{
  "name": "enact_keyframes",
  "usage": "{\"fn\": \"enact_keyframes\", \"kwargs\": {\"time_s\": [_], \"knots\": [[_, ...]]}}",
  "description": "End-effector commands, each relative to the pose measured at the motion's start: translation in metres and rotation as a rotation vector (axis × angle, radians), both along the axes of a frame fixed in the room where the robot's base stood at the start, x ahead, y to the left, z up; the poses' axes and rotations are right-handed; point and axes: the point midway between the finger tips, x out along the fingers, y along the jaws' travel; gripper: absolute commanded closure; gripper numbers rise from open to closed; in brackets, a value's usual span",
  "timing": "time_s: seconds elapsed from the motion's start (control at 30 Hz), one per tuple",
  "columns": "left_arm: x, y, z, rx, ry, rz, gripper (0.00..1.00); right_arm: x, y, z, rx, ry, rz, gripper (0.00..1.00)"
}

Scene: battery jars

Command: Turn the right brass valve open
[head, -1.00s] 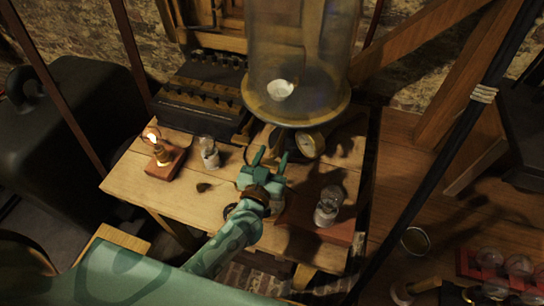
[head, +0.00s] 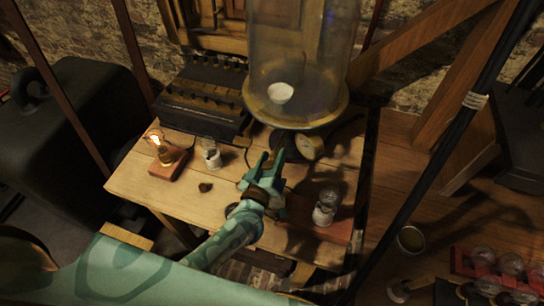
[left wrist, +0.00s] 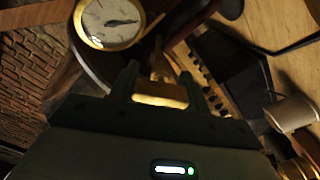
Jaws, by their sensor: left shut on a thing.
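The right brass valve (left wrist: 160,92) shows in the left wrist view as a brass piece between my two dark fingers. My left gripper (left wrist: 160,86) is shut on it. In the head view my left gripper (head: 271,160) is at the foot of the big glass bell jar (head: 295,60), left of a round dial gauge (head: 309,147). There the gripper hides the valve. The gauge also shows in the left wrist view (left wrist: 108,20), close beyond the fingers. My right gripper is not in view.
A lit bulb on a red block (head: 168,162) and a small jar (head: 211,155) stand on the wooden table (head: 150,197) at left. Another glass jar (head: 326,207) stands right of my wrist. A black rod (head: 432,160) crosses the right side.

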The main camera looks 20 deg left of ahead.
Motion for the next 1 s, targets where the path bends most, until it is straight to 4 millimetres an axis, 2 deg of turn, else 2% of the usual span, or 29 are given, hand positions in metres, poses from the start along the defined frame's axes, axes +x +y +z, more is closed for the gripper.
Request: {"fn": "enact_keyframes", "kwargs": {"time_s": [0.6, 1.0], "knots": [[0.0003, 0.0015, -0.0011, -0.580, 0.019, 0.002, 0.76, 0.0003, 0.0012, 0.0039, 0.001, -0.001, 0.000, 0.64], [0.0002, 0.0021, -0.0025, -0.855, 0.029, 0.003, 0.76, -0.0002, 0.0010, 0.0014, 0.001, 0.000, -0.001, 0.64]]}}
